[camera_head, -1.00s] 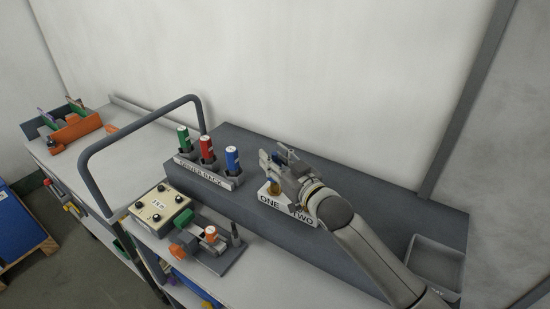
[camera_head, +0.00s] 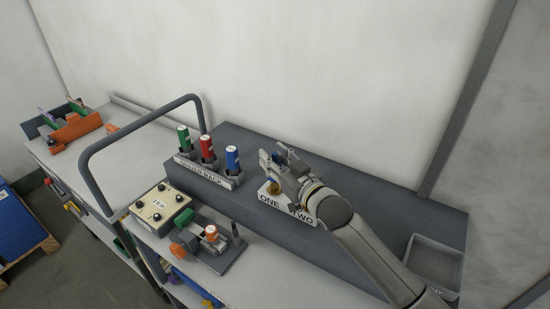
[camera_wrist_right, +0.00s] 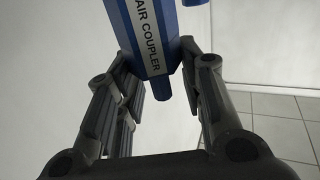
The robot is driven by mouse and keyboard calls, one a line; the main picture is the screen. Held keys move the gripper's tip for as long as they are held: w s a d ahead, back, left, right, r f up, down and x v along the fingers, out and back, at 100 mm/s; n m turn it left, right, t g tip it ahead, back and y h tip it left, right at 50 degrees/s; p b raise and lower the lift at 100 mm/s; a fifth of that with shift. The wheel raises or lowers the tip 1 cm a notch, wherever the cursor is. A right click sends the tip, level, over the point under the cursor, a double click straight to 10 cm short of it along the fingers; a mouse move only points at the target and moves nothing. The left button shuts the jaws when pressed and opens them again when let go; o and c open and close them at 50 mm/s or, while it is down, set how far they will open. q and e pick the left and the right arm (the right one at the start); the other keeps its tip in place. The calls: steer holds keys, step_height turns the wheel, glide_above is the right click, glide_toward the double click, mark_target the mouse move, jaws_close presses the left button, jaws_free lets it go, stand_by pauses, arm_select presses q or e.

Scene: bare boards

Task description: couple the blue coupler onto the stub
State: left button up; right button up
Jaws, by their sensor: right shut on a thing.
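The blue coupler (camera_wrist_right: 150,40), lettered AIR COUPLER, is between the fingers of my right gripper (camera_head: 278,163) in the right wrist view. My right gripper is shut on it. In the head view the gripper hides most of the coupler. A brass-coloured stub (camera_head: 274,187) stands just below the gripper, behind the plate marked ONE (camera_head: 268,198). The plate marked TWO (camera_head: 303,217) is beside it, and whatever stands behind that one is hidden by my gripper and arm. I cannot tell whether the coupler touches a stub. My left gripper is not in view.
A control box (camera_head: 160,207) and a small clamp fixture (camera_head: 213,246) are at the front. A grey tray (camera_head: 436,264) is at the right. A hoop rail (camera_head: 135,128) rises at the left.

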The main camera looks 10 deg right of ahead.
steer(key=shift+p, duration=0.35)
stand_by(0.6)
steer(key=shift+f+b, duration=1.35)
steer(key=shift+f, duration=0.75)
steer(key=o, duration=1.1)
steer(key=shift+o, duration=0.2)
steer(key=shift+s, duration=0.1)
steer(key=v, duration=1.2)
